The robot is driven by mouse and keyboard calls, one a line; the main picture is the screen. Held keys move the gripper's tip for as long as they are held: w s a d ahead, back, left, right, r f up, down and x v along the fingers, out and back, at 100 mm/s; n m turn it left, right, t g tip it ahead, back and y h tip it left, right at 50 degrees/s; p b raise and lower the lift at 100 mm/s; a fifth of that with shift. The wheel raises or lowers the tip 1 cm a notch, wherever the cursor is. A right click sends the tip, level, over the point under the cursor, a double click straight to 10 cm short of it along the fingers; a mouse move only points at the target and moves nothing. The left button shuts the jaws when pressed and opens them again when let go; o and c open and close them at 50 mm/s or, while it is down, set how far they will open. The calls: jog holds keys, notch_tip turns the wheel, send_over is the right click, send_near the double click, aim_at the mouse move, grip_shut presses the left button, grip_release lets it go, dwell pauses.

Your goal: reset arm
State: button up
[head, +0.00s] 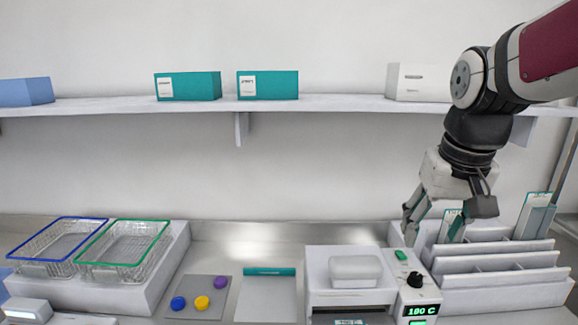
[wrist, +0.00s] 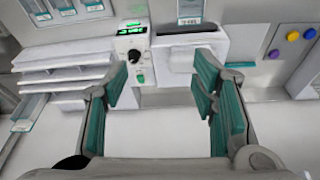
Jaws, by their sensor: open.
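My arm comes in from the upper right in the head view. My gripper (head: 431,230) points downward with its fingers spread, open and empty. It hangs above or in front of the heat machine's control panel (head: 412,290) and the left end of the white slotted rack (head: 500,281); the exact gap is hard to tell. In the wrist view my gripper (wrist: 158,85) shows two teal-padded fingers wide apart with nothing between them. The panel (wrist: 134,50), with its black knob and green display, lies beyond the fingers, and the rack (wrist: 62,72) is to the left.
A white machine (head: 345,263) stands beside the panel. Blue-rimmed (head: 58,222) and green-rimmed (head: 125,221) wire baskets sit at left. A grey mat (head: 205,282) holds blue, yellow and purple discs. A shelf (head: 330,104) with boxes runs behind. A teal-edged pouch (head: 533,215) stands at the rack.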

jog(key=s+a+f+n+t, duration=0.1)
jog(key=s+a, duration=0.3)
jog(key=s, duration=1)
jog(key=shift+s+f+t+y, duration=0.3)
jog(key=shift+t, duration=0.4)
